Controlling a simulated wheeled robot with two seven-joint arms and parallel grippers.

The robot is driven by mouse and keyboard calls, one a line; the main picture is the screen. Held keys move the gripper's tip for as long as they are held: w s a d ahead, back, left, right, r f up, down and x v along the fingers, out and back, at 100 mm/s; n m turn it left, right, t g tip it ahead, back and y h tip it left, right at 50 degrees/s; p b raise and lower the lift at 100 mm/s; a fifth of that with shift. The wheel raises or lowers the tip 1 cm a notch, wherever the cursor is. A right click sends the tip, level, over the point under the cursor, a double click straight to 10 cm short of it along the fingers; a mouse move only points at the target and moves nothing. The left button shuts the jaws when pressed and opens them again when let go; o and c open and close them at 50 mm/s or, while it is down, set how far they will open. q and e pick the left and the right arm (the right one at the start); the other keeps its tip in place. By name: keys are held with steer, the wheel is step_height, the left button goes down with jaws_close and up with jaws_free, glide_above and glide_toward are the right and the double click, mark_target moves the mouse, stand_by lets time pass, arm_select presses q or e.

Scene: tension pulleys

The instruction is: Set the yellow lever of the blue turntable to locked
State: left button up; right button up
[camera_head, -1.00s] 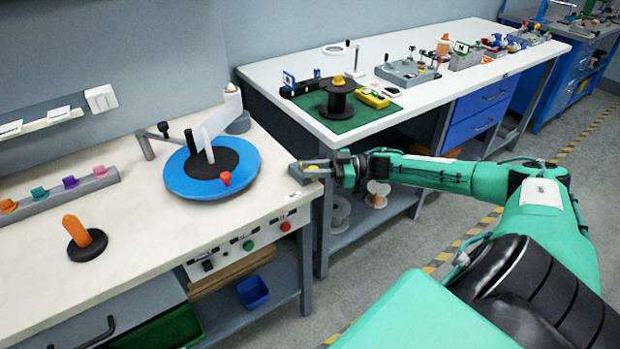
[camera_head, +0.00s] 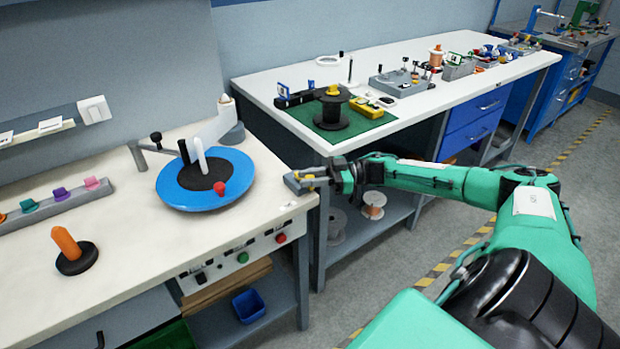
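The blue turntable (camera_head: 172,185) sits on the left bench, with a black centre, a red knob (camera_head: 219,188) near its front rim and a white upright post (camera_head: 201,156). My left gripper is out of view.
An orange-handled black disc (camera_head: 76,259) and a rack of coloured pegs (camera_head: 50,207) stand on the left bench (camera_head: 130,240). A second bench (camera_head: 430,107) behind my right arm holds a black spool (camera_head: 333,107) on a green mat. The bench front between them is clear.

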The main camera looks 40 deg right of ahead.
steer(key=o, duration=0.3)
steer(key=shift+d, duration=0.15)
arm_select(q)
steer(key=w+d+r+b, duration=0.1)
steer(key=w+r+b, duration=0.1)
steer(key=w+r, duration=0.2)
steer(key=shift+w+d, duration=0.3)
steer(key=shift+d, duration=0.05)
arm_select(e)
steer(key=v, duration=1.3)
steer(key=shift+s+d, duration=0.2)
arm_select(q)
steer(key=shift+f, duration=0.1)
arm_select(e)
steer(key=shift+f, duration=0.2)
